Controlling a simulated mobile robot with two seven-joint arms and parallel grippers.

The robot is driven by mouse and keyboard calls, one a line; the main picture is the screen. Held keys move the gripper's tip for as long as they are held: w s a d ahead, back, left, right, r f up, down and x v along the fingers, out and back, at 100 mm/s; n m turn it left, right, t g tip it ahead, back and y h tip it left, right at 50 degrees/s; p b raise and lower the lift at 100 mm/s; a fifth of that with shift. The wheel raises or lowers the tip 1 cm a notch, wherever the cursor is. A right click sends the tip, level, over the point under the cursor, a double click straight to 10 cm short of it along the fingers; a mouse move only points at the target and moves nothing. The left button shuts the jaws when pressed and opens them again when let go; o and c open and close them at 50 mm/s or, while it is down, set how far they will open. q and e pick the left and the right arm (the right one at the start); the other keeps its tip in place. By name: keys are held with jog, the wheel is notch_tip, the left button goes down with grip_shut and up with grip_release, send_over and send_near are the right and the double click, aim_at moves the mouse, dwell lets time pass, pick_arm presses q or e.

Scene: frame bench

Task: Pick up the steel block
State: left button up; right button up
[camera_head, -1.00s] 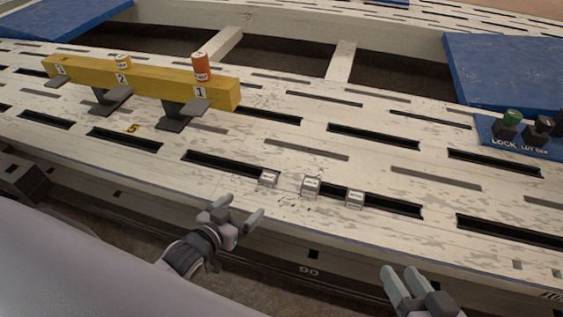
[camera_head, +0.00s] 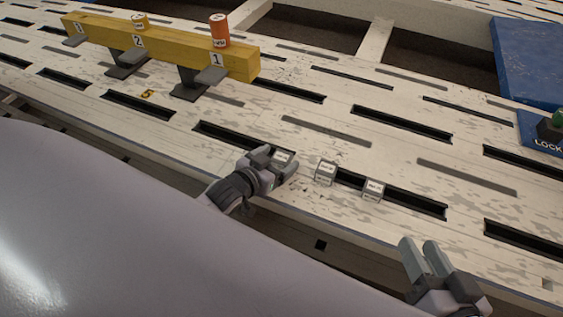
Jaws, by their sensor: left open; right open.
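Three small grey, labelled blocks sit in a row along the slotted bench top; their labels are too small to read, so I cannot tell which is steel. The left block (camera_head: 283,157) is partly hidden by my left gripper (camera_head: 279,163), which is open with its fingers around or just beside it. The middle block (camera_head: 325,173) and the right block (camera_head: 373,189) stand clear to the right. My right gripper (camera_head: 420,246) is open and empty near the bench's front edge at lower right.
A yellow beam (camera_head: 160,44) with numbered places stands at the back left on grey feet. An orange cylinder (camera_head: 219,30) and a smaller yellow-white one (camera_head: 139,21) are on it. Dark slots cross the bench.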

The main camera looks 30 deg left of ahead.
pick_arm(q)
jog(key=shift+w+f, duration=0.15)
jog(key=shift+w, duration=0.2)
jog(key=shift+c, duration=0.3)
jog(key=c, duration=1.4)
